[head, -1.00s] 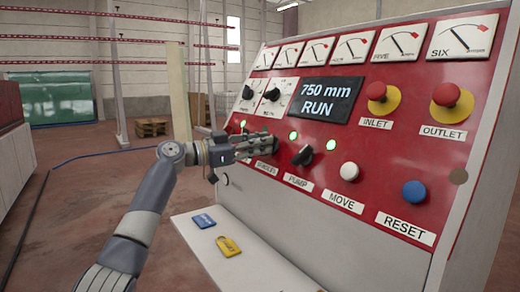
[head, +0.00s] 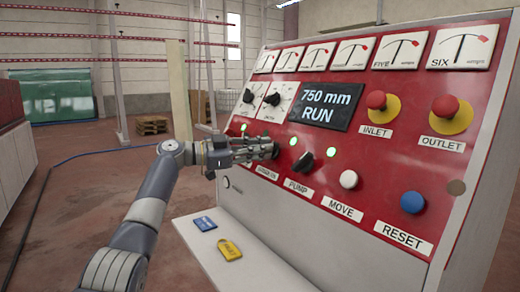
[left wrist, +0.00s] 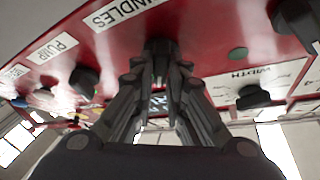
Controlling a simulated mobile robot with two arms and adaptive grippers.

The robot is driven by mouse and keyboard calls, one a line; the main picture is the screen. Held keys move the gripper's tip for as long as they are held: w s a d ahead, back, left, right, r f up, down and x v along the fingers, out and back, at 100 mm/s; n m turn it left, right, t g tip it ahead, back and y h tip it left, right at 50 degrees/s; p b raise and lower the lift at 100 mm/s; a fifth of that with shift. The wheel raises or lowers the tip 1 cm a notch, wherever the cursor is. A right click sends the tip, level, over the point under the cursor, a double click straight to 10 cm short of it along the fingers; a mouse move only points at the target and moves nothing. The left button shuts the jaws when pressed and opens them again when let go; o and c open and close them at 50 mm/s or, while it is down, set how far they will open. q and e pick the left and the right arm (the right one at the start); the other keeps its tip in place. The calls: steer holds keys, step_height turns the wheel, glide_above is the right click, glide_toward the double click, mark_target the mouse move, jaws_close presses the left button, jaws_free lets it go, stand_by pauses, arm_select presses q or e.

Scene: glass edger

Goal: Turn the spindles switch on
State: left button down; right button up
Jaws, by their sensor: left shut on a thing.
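The spindles switch (left wrist: 160,46) is a dark knob on the red panel, just above its partly cut-off "...NDLES" label (left wrist: 122,12) in the left wrist view. My left gripper (head: 268,149) reaches it from the left in the head view, and its fingers are shut on the knob. In the wrist view the fingers (left wrist: 160,62) meet at the knob from both sides. The fingers hide much of the knob, so its pointer direction cannot be told. My right gripper is not in view.
The black pump switch (head: 304,161) sits close right of my gripper. Beyond it are the white move button (head: 348,180), blue reset button (head: 413,202) and red inlet (head: 376,100) and outlet (head: 445,107) buttons. The display (head: 318,105) reads "750 mm RUN". Blue (head: 204,223) and yellow (head: 229,250) tags lie below.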

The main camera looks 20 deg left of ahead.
arm_select(q)
steer(key=c, duration=1.6)
jaws_free()
steer(key=shift+w+d+f, duration=0.1)
steer(key=shift+d, duration=0.05)
steer(key=v, duration=1.2)
